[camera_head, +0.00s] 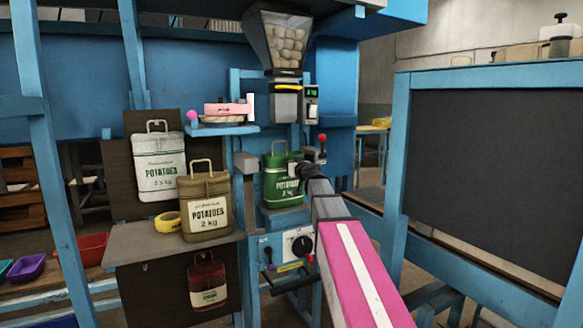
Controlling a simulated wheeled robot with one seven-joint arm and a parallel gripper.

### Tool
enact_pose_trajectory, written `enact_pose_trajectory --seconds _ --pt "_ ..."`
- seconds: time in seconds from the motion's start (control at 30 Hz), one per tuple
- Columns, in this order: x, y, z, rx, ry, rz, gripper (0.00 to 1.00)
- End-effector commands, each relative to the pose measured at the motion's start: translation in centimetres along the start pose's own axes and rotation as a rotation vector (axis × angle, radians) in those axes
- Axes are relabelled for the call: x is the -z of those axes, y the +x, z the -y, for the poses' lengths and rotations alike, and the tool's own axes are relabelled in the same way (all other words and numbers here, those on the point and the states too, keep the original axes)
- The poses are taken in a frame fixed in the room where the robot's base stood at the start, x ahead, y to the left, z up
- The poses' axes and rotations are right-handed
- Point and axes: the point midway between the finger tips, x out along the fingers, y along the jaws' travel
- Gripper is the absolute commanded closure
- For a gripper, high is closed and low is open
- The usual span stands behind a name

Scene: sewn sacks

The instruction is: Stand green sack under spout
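The green sack (276,186) stands upright on a small blue platform (285,217), with its handle at the top and a potato label on its front. It is below the grey spout (286,106) of a hopper (279,45) full of potatoes, with a gap between spout and sack. My gripper (298,171) is at the sack's upper right side, reaching in from the lower right. Its fingers are small and partly hidden by my arm, so I cannot tell whether they are open, shut or touching the sack.
A white sack (160,163) hangs on a dark board at left. A brown sack (205,205) and yellow tape roll (168,222) are on a grey shelf (150,243). A red sack (207,281) hangs below. A red-knobbed lever (322,138) is right of the spout. A dark panel (495,165) fills the right.

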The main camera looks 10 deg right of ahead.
Motion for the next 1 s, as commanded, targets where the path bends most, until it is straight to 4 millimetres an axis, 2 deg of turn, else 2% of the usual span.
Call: enact_pose_trajectory --seconds 0.37,0.47,0.5,0.87,1.0 --pt "-0.4 0.0 0.0 0.000 0.000 0.000 1.00" --pt "-0.4 0.0 0.0 0.000 -0.001 0.000 0.72" --pt "-0.4 0.0 0.0 0.000 -0.001 0.000 0.69" --pt "-0.1 0.0 0.0 0.000 0.000 0.000 0.69" --pt "-0.2 -1.2 0.1 -0.001 0.000 0.000 0.69"
